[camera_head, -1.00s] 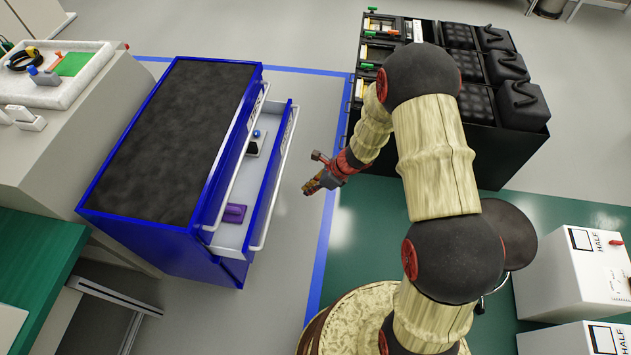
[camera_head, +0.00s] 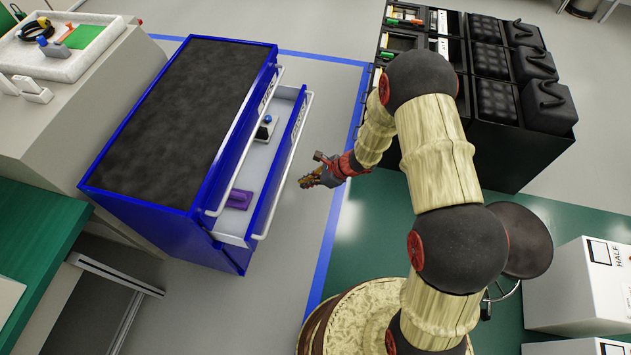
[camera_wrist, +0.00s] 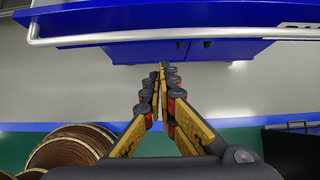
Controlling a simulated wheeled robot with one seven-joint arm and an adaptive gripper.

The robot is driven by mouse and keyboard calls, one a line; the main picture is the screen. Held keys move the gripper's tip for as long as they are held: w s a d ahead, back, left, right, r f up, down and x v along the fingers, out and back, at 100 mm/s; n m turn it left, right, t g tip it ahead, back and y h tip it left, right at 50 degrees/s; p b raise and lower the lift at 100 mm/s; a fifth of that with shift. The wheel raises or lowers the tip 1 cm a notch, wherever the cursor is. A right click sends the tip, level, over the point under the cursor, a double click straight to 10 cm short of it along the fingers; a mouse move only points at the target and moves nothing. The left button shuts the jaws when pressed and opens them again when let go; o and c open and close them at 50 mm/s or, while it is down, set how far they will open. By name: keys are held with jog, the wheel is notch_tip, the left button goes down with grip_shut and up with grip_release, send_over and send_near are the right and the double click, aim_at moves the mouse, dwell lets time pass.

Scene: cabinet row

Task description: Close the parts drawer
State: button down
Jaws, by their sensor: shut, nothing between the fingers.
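The parts drawer (camera_head: 257,165) is blue with a light grey inside and a long pale handle along its front. It stands pulled out from the blue cabinet (camera_head: 170,150) with the black top. A purple item (camera_head: 240,199) and a small dark item with a blue knob (camera_head: 266,125) lie in it. My gripper (camera_head: 306,182) is just right of the drawer's front, apart from it, its fingers shut and empty. In the wrist view my gripper (camera_wrist: 162,68) points toward the blue front (camera_wrist: 190,50), below a pale handle bar (camera_wrist: 110,38).
A black rack with cases (camera_head: 480,90) stands at the back right. A grey bench with a white tray (camera_head: 65,60) is left of the cabinet. White boxes (camera_head: 575,280) stand at the right. Grey floor with a blue line (camera_head: 335,225) lies between the drawer and my base.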

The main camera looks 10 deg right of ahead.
jog(key=a, duration=0.1)
jog(key=w+a+f, duration=0.1)
jog(key=a+b, duration=0.1)
jog(key=a, duration=0.1)
jog(key=shift+w+a+f, duration=0.1)
jog(key=shift+w+f, duration=0.1)
jog(key=shift+w, duration=0.05)
jog(key=w+a, duration=0.1)
jog(key=a, duration=0.3)
jog(key=w+a, duration=0.2)
jog(key=a, duration=0.2)
jog(key=w+a, duration=0.1)
jog(key=a, duration=0.3)
jog(key=shift+w+a+b, duration=0.1)
jog(key=shift+w+b, duration=0.15)
jog(key=shift+b, duration=0.05)
